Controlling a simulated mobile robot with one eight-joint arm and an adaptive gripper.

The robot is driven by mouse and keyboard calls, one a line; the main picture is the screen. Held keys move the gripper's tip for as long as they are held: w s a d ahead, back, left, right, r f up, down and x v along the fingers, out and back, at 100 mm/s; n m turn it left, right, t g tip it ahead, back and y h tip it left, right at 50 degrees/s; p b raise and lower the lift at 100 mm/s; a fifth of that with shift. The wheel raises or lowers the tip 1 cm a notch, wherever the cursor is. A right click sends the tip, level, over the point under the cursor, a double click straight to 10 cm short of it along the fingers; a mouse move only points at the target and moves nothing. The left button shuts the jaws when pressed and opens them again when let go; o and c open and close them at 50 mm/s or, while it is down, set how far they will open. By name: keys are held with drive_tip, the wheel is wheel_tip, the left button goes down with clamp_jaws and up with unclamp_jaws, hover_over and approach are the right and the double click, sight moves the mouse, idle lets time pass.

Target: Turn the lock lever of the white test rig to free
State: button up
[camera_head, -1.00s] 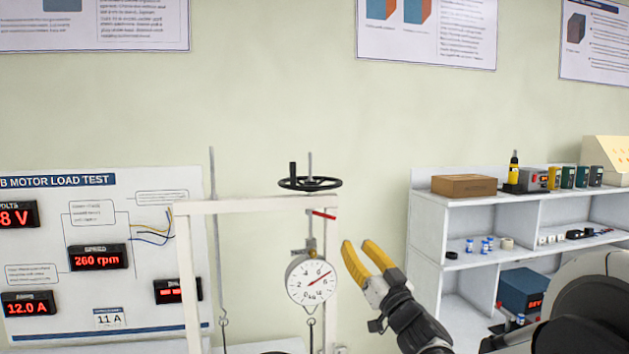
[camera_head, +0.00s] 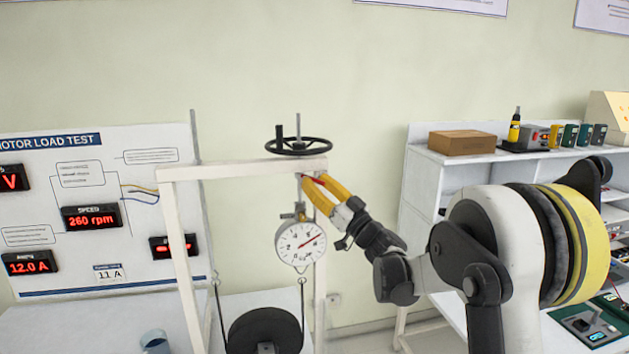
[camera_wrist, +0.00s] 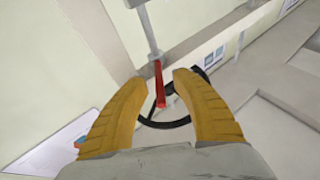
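The white test rig (camera_head: 240,170) stands in the middle of the head view, a white frame with a black handwheel (camera_head: 298,146) on top. The small red lock lever (camera_head: 319,181) is under the crossbeam near the right post, partly hidden by my fingers. My gripper (camera_head: 315,181) is at the lever with its yellow fingers apart. In the wrist view the red lever (camera_wrist: 158,84) lies between the open fingertips (camera_wrist: 155,78), with a gap visible on both sides. I cannot tell whether a finger touches it.
A round dial gauge (camera_head: 301,243) hangs just below my gripper, with a dark drum (camera_head: 264,332) below it. A display board (camera_head: 95,215) stands at left. A white shelf (camera_head: 425,165) with a cardboard box (camera_head: 461,142) is at right.

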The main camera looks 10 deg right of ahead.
drive_tip(key=shift+w+a+r, duration=0.1)
drive_tip(key=shift+w, duration=0.15)
clamp_jaws()
drive_tip(key=shift+a, duration=0.1)
